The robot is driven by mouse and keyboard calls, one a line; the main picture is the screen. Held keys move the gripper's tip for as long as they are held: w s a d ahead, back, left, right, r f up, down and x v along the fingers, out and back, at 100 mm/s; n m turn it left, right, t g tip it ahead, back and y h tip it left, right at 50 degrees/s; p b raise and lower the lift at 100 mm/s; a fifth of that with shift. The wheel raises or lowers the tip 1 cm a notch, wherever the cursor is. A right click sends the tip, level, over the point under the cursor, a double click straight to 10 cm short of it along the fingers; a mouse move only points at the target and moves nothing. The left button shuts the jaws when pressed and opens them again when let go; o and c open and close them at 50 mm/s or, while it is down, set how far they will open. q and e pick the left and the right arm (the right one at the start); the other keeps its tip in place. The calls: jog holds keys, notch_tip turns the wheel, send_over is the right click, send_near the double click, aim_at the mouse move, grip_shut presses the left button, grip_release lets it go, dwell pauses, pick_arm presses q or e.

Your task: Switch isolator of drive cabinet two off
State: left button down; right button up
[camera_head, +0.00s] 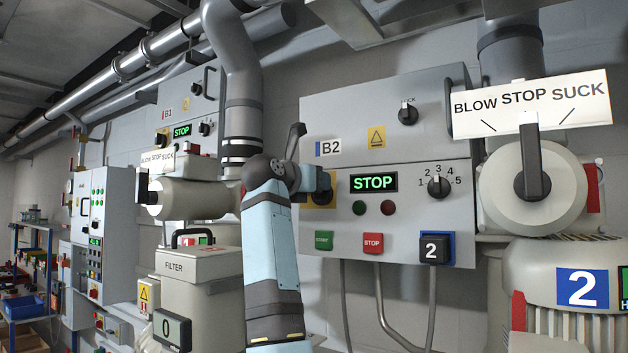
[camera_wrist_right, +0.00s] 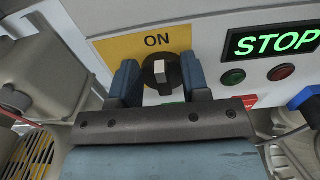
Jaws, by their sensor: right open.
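Drive cabinet two (camera_head: 400,90) is the grey box labelled B2. Its isolator is a black rotary knob (camera_wrist_right: 160,72) with a white mark, on a yellow plate (camera_wrist_right: 115,46) marked ON. In the right wrist view the white mark stands upright, towards ON. My right gripper (camera_wrist_right: 162,76) is open, one finger on each side of the knob, with gaps visible. I cannot tell how deep the fingertips reach. In the head view my right arm covers the cabinet's lower left; the yellow plate (camera_head: 323,203) shows only in part. My left gripper is out of view.
A blow-stop-suck valve lever (camera_head: 531,165) stands further right. A filter housing (camera_head: 192,264) is at left.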

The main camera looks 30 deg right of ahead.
jog(key=shift+c, duration=0.4)
grip_shut()
jog(key=shift+a+r+n, duration=0.1)
jog(key=shift+n, duration=0.3)
jog(key=shift+w+a+f+n+p, duration=0.15)
jog(key=shift+w+f+n+p, duration=0.25)
jog(key=shift+n+p, duration=1.6)
jog(key=shift+w+a+f+n+p, duration=0.15)
jog(key=shift+w+f+n+p, duration=0.25)
jog(key=shift+n, duration=3.35)
jog(key=shift+w+a+f+n+p, duration=0.15)
jog(key=shift+w+f+n+p, duration=0.25)
jog(key=shift+n+p, duration=1.6)
jog(key=shift+f+n+b, duration=0.15)
jog(key=shift+n+b, duration=0.7)
jog(key=shift+n, duration=0.1)
